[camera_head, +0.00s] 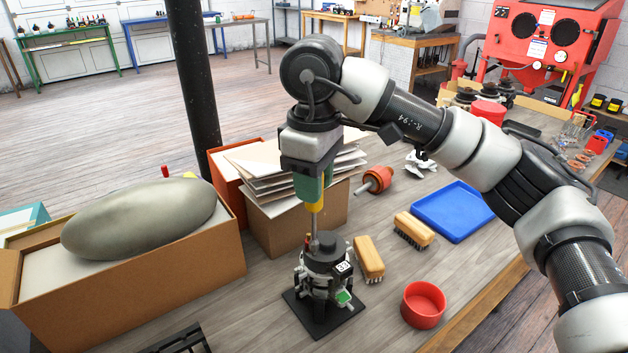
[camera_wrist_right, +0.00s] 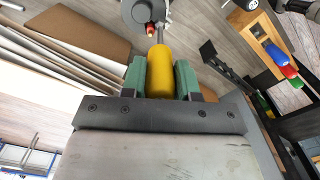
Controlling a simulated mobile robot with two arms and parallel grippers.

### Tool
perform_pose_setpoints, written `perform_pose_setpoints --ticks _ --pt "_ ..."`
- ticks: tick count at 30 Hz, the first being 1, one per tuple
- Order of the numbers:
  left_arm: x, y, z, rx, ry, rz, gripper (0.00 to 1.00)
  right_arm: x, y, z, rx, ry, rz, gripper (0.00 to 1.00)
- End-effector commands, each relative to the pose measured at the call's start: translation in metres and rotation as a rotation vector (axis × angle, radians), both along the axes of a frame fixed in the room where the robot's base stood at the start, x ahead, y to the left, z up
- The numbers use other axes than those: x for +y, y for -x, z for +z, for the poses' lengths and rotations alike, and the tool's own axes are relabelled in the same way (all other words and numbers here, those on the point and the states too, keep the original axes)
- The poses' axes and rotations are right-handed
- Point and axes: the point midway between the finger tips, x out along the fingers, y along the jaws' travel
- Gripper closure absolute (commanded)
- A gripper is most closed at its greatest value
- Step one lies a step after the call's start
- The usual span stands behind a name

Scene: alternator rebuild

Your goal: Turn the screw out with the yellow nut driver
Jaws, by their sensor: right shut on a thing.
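The yellow nut driver (camera_head: 317,199) is upright between the green fingers of my right gripper (camera_head: 313,188), which is shut on its handle. It also shows in the right wrist view (camera_wrist_right: 160,72), between the two green fingers (camera_wrist_right: 160,82). Its metal shaft points down to the top of the alternator (camera_head: 326,268), which stands on a black base plate (camera_head: 312,320). The alternator's edge shows at the top of the wrist view (camera_wrist_right: 146,10). The screw is too small or hidden to make out, so I cannot tell whether the driver's tip touches it. My left gripper is not in view.
Two wooden brushes (camera_head: 368,259) (camera_head: 414,230) and a red bowl (camera_head: 423,304) lie right of the alternator. A blue tray (camera_head: 453,211) is farther right. A cardboard box with a grey oval bundle (camera_head: 140,217) and a box of cardboard sheets (camera_head: 300,225) stand left and behind.

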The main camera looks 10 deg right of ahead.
Motion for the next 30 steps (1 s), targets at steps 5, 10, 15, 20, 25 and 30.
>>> perform_pose_setpoints --ticks 5,10,15,20,25,30 --pt "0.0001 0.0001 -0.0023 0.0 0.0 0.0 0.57 0.0 -0.0002 -0.0003 -0.001 0.0 -0.256 0.93" --pt "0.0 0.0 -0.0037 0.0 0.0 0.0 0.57 -0.0002 -0.0002 -0.0003 -0.002 0.0 -0.502 0.93" --pt "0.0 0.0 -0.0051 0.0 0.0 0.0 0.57 -0.0002 -0.0002 -0.0005 -0.001 -0.001 -0.749 0.93" --pt "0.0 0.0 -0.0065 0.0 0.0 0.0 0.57 -0.0001 -0.0002 -0.0006 -0.001 0.0 -0.98 0.93" --pt "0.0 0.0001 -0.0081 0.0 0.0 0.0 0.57 -0.0001 -0.0002 -0.0006 0.0 -0.001 -1.226 0.93" --pt "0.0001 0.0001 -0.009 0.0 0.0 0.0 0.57 -0.0002 -0.0001 -0.0003 0.0 -0.001 -1.411 0.93"
